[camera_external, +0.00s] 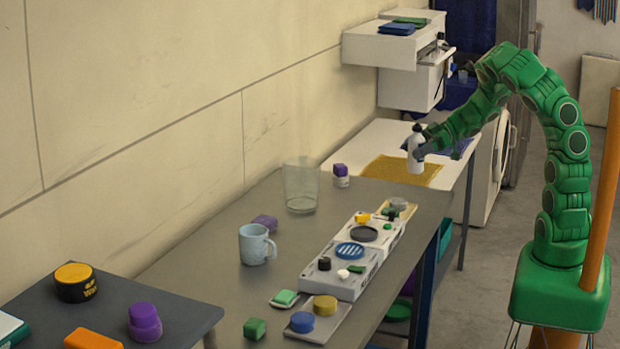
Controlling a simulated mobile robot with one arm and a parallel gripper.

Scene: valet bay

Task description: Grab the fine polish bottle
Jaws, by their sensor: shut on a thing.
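A white bottle (414,160) with a dark top is upright between the fingers of my gripper (421,148). No label can be read at this size, so I cannot tell whether this is the fine polish bottle. I cannot tell whether its base touches the surface below or hangs just above it.
The yellow mat (385,170) lies on a white bench. The grey table (215,270) holds a clear container (301,188), a blue mug (254,246), a small purple-capped jar (341,177) and a grey tray unit (335,280) with pads. A dark side table (180,315) stands front left.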

